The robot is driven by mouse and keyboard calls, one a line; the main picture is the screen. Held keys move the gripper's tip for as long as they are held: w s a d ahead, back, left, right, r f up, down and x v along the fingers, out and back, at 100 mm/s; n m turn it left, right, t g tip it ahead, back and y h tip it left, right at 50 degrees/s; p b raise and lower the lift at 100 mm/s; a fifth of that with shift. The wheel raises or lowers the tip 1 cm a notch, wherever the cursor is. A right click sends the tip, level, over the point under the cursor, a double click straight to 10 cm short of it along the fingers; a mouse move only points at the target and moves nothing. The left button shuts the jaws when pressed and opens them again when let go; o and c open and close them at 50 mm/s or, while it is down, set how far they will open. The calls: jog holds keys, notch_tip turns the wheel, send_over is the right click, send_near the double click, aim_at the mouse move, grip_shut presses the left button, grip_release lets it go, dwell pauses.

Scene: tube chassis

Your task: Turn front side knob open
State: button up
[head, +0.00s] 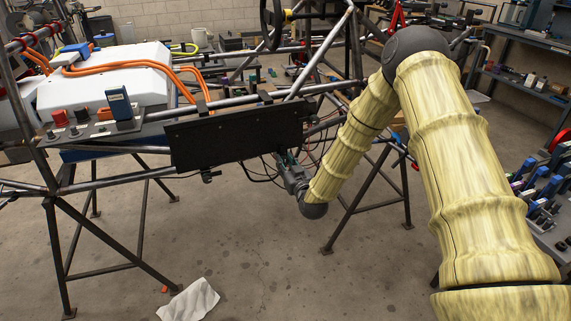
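A black panel (238,137) is mounted on the tube chassis (110,180). A small dark knob or latch-like part (209,176) hangs at the panel's lower edge. On the grey plate to the left are a red knob (59,117) and a black knob (82,115). I cannot tell which part is the front side knob. My gripper (284,162) is at the panel's lower right corner, pointing up and to the left. Its fingertips are small and dark against the panel and cables, so I cannot tell if they are open, shut or touching anything. Whatever lies behind them is hidden.
Dark cables (260,172) hang below the panel near my gripper. A white box (105,80) with orange hoses sits on the chassis at the left. Dark stands (372,195) hold the frame up. A crumpled white cloth (190,300) lies on the floor. The floor in front is mostly clear.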

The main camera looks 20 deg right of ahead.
jog(key=shift+m, duration=0.4)
jog(key=m, duration=0.4)
jog(key=shift+d, duration=0.1)
jog(key=m+b, duration=0.1)
jog(key=m, duration=0.3)
jog(key=shift+d+f+b, duration=0.1)
jog(key=shift+f+b, duration=0.05)
jog(key=shift+b, duration=0.2)
jog(key=m+b, duration=0.1)
jog(key=m, duration=0.4)
jog(key=shift+f+b, duration=0.1)
jog(key=shift+b, duration=0.3)
jog(key=shift+m+b, duration=1.05)
jog(key=shift+m, duration=0.95)
jog(key=o, duration=1)
jog(key=shift+d, duration=0.1)
jog(key=shift+o, duration=0.2)
